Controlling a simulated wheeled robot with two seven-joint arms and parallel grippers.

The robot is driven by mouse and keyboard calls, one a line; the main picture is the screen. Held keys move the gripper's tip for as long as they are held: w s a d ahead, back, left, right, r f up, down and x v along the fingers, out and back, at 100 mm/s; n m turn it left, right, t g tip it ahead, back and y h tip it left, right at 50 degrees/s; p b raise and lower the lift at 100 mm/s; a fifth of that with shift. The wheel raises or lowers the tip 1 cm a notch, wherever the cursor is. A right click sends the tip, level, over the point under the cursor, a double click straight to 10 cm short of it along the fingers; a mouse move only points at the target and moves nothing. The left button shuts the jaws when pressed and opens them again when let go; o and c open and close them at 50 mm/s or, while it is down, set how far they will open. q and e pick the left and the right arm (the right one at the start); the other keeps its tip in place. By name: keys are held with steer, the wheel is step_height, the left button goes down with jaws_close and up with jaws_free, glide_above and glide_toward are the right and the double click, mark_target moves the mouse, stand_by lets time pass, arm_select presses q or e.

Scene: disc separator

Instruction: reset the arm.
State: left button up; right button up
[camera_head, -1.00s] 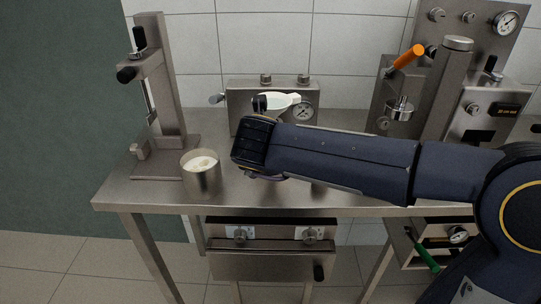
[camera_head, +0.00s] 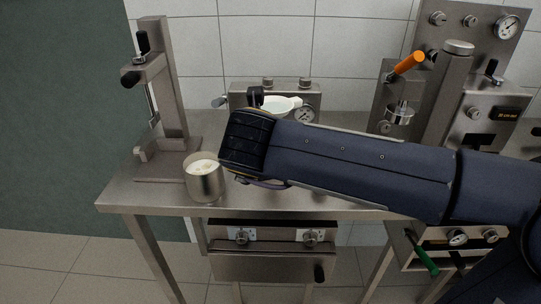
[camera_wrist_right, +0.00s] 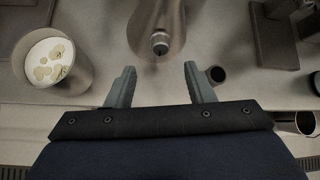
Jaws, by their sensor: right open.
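The cup's creamy surface (camera_wrist_right: 48,60) shows at the left there, apart from the fingers. A metal part with a small knob (camera_wrist_right: 160,42) lies beyond the fingertips. My left arm is not in view.
A metal press stand (camera_head: 165,90) is at the left. A gauge box (camera_head: 240,100) stands behind my wrist, with a white dish (camera_head: 283,104) in front of it. A machine with an orange handle (camera_head: 407,63) is at the right. A drawer unit (camera_head: 262,262) hangs below the table.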

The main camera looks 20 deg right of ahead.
steer(key=shift+s+r, duration=0.1)
steer(key=shift+s, duration=0.05)
steer(key=d+r+n+t+y+p, duration=0.2)
steer(key=r+n+t+y+p, duration=0.15)
steer(key=r+n, duration=0.45)
steer(key=d+r+n+t+y+p, duration=0.3)
steer(key=r+n+t, duration=0.1)
steer(key=r+n, duration=0.4)
steer(key=s+d+f+n+g+p, duration=0.1)
steer(key=s+f+n+g+p, duration=0.1)
steer(key=s+f+n+g, duration=0.3)
steer(key=s+d+f+n+g+p, duration=0.2)
steer(key=s+f+n+g, duration=0.4)
steer(key=s+f+n, duration=0.8)
steer(key=s+y+p, duration=0.1)
steer(key=s, duration=0.2)
steer(key=shift+d+n, duration=0.15)
steer(key=shift+n, duration=0.25)
